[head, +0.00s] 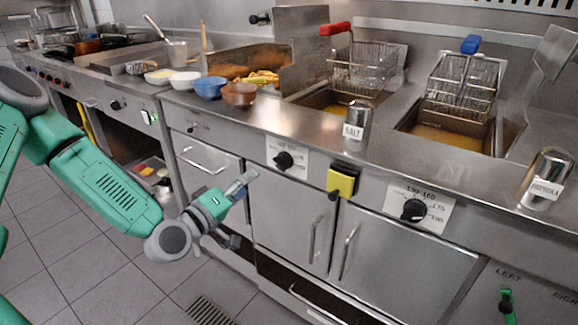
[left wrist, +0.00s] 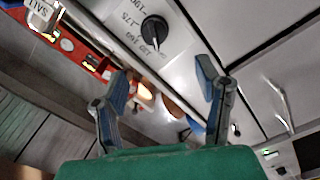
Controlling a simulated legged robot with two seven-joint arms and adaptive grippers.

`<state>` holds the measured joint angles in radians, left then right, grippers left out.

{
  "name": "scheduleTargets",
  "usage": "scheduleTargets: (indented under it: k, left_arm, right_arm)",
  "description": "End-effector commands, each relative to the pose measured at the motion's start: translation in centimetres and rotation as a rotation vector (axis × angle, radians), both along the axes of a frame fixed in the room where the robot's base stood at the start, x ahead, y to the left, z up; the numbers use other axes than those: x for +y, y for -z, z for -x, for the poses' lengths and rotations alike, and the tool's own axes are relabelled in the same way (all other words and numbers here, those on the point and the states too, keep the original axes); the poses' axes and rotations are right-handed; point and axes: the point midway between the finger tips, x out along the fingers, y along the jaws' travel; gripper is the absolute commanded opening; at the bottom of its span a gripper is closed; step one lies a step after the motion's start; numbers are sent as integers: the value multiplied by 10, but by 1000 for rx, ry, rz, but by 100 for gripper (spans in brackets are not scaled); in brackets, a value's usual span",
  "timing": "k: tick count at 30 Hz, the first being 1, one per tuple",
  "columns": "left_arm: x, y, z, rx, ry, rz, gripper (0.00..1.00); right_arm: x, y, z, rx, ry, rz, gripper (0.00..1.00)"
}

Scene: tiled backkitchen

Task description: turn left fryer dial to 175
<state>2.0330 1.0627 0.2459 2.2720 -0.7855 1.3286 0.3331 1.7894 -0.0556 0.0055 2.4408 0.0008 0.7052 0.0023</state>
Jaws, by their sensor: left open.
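The left fryer dial (head: 285,160) is a black knob on a white scale plate on the steel front, below the left fryer. In the left wrist view the black dial (left wrist: 154,30) shows upside down, with 175 among the numbers beside it; I cannot tell clearly which number it points at. My left gripper (head: 243,184) is in front of the cabinet doors, left of and a little below the dial, apart from it. In the left wrist view my left gripper (left wrist: 160,78) has its fingers spread with nothing between them. My right gripper is not in view.
A yellow box (head: 342,182) sticks out right of the dial, and the right fryer dial (head: 414,210) is beyond it. A salt shaker (head: 357,118) stands on the counter above. Door handles (head: 315,237) project below. The floor in front is clear.

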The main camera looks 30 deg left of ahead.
Motion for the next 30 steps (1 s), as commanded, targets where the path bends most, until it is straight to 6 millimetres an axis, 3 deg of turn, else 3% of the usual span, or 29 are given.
scheduleTargets:
  k: [9,15,21,29,30]
  left_arm:
    - [-12,-1,-68,-1,5,-10,58]
    - [-11,0,-99,0,3,-5,58]
    - [-12,-1,-112,2,3,-2,58]
    - [-14,-2,-114,2,3,-4,58]
    - [-15,-2,-114,2,3,-5,51]
  right_arm:
    - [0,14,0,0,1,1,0]
    - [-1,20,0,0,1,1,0]
    - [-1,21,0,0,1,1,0]
    - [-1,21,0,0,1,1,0]
    - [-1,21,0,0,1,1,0]
